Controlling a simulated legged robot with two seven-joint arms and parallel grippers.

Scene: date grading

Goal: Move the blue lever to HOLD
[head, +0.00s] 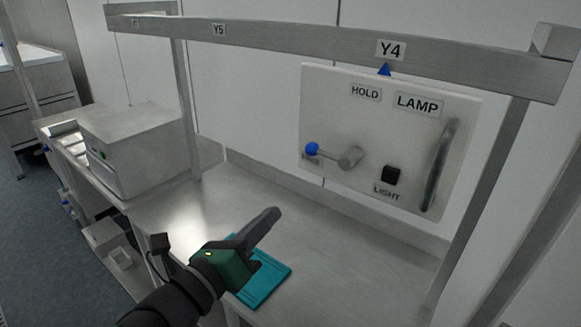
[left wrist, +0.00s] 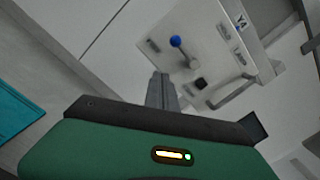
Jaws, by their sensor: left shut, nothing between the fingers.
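The blue lever (head: 312,149) is a blue knob on a grey arm, its pivot on a white wall panel (head: 400,100). The lever points left in the head view, its knob beside a small, partly hidden label. The HOLD label (head: 366,92) is higher on the panel, above the pivot. The lever also shows in the left wrist view (left wrist: 176,41), beyond the fingers. My left gripper (head: 270,217) is shut and empty, over the bench below and left of the panel, apart from the lever. My right gripper is not in view.
The panel also carries a black LIGHT button (head: 391,175) and a vertical bar handle (head: 439,165). A metal crossbeam (head: 300,45) runs above the steel bench (head: 350,235). A teal pad (head: 262,285) lies under my left gripper. A grey box (head: 135,150) stands at left.

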